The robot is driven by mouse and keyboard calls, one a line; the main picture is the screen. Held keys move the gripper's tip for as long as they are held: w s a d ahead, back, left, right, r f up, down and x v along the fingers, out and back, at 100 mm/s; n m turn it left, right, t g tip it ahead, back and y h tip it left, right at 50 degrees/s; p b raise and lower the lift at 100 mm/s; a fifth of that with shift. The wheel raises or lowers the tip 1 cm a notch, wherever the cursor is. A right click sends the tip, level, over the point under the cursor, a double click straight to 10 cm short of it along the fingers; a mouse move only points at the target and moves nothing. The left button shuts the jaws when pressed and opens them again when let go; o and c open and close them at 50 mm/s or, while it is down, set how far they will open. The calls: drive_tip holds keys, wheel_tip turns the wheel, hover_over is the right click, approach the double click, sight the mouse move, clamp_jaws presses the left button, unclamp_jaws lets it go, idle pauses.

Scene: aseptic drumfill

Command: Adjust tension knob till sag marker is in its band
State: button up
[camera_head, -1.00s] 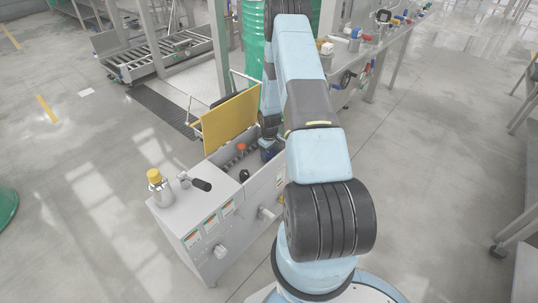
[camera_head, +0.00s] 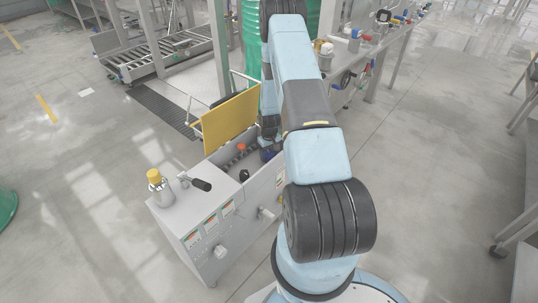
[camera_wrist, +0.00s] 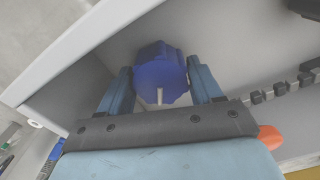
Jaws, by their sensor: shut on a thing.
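The blue lobed tension knob (camera_wrist: 160,70) sits inside the open grey machine housing, and a short pale mark shows on its near side in the wrist view. My gripper (camera_wrist: 160,80) has one finger on each side of the knob and is shut on it. In the head view a bit of the blue knob (camera_head: 268,154) shows below my wrist, and the fingers are mostly hidden. I cannot make out the sag marker or its band in either view.
A dark chain (camera_wrist: 280,90) runs along the housing beside the knob. The yellow lid (camera_head: 229,124) stands open behind the housing. A yellow-capped bottle (camera_head: 160,188) and a black-handled lever (camera_head: 196,183) are on the housing top. Grey housing walls (camera_wrist: 75,45) lie close to my gripper.

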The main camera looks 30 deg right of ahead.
sight(269, 153)
drive_tip(key=shift+w, duration=0.1)
drive_tip(key=o, duration=1)
wheel_tip(269, 153, up, 14)
drive_tip(key=shift+f, duration=0.15)
